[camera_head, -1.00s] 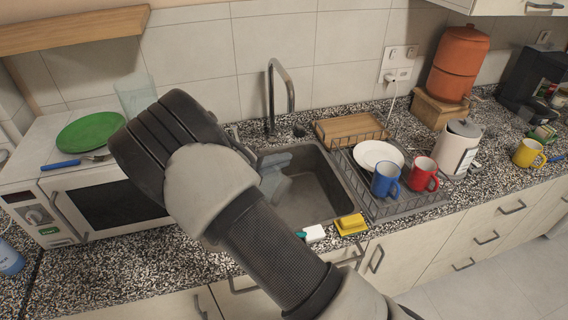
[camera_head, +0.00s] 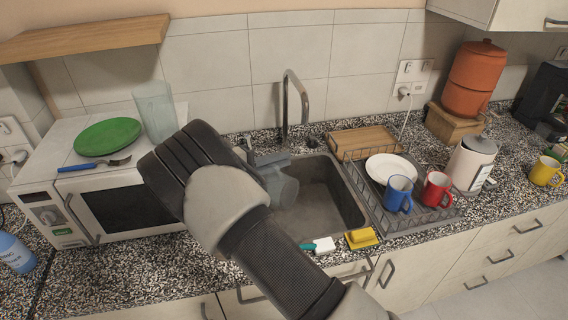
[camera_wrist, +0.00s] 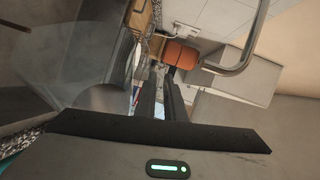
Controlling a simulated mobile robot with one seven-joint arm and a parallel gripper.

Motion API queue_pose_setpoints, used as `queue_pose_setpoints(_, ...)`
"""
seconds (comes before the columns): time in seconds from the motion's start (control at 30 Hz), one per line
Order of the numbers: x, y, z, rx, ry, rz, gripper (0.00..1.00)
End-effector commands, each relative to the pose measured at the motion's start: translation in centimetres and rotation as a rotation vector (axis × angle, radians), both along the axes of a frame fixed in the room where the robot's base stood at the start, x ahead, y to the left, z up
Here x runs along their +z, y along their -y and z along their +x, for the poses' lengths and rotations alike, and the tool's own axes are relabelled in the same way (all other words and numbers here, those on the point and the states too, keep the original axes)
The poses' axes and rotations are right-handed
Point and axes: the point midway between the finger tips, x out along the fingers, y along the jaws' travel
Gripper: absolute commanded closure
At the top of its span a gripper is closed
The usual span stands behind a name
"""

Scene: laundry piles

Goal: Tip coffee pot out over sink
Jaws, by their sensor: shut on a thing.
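The coffee pot (camera_head: 281,188) is a see-through grey glass vessel over the left part of the sink (camera_head: 341,209) in the head view. It looks tilted, with its wide end toward the lower right. Its glass also fills the left of the wrist view (camera_wrist: 45,85). My gripper (camera_wrist: 160,92) is shut on the pot, with its two dark fingers close together in the wrist view. In the head view my arm hides most of the gripper and the grasp. I cannot tell whether liquid is in the pot or coming out.
The tap (camera_head: 303,100) rises behind the sink, near the pot. A dish rack (camera_head: 420,218) with a plate, a blue mug and a red mug stands right. A microwave (camera_head: 105,205) stands left. A yellow sponge (camera_head: 361,238) and white brush (camera_head: 324,245) lie at the front edge.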

Motion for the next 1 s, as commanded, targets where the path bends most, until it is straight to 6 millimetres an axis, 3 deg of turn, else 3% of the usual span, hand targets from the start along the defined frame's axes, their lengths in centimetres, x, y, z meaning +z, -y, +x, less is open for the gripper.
queue_pose_setpoints(0.4, 0.47, -1.08, 0.63, -0.001, -0.040, -0.075, 1.00)
queue_pose_setpoints(1.0, 0.52, -1.16, 0.67, -0.001, -0.043, -0.079, 1.00)
